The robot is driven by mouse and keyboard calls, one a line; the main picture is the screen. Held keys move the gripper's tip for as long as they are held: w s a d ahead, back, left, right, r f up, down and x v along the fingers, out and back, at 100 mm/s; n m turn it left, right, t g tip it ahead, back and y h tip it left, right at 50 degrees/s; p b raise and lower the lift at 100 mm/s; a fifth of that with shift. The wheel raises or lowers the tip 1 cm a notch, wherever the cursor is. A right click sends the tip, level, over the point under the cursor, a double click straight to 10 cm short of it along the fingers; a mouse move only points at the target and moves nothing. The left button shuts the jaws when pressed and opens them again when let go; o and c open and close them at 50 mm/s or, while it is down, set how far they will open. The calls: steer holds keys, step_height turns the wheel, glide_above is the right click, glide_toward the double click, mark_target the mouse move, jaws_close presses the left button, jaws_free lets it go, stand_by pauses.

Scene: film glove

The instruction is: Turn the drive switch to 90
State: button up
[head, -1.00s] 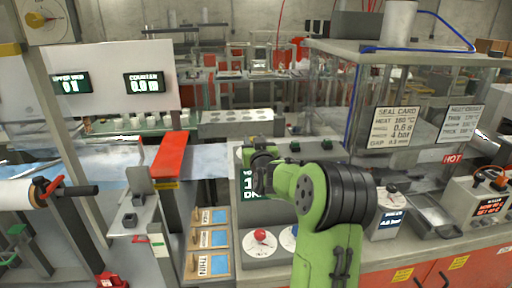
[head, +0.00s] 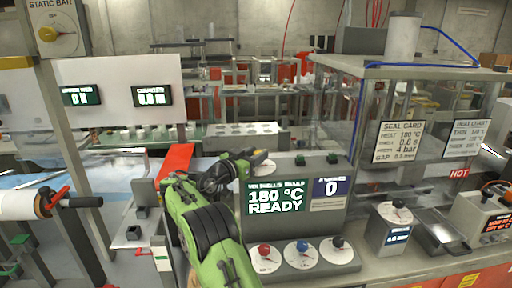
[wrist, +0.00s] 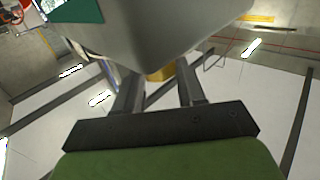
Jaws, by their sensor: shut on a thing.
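My gripper (wrist: 158,88) has its two dark fingers around a small yellow part (wrist: 160,74) under a grey housing in the wrist view. The fingers hide most of that part, and no label shows which switch it is. In the head view my gripper (head: 256,158) is at the back left of the grey console (head: 335,215), over a pale disc (head: 268,169). No angle marks are readable there. I cannot make out a drive switch label in either view.
The console bears a green display (head: 276,197) reading 180 °C READY and a counter (head: 331,188) reading 0. Red (head: 264,250), blue (head: 302,246) and black (head: 338,243) knobs sit in front. A red plate (head: 176,160) stands left. A clear-walled enclosure (head: 430,100) stands right.

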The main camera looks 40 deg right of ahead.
steer(key=shift+w+m+g+p, duration=0.1)
steer(key=shift+m+g+p, duration=0.4)
steer(key=shift+p, duration=0.4)
steer(key=shift+f+g, duration=0.1)
steer(key=shift+g, duration=0.3)
steer(key=o, duration=1.1)
steer(key=shift+c, duration=0.2)
steer(key=s+a+b, duration=0.1)
steer(key=a, duration=1.4)
steer(key=shift+a, duration=0.35)
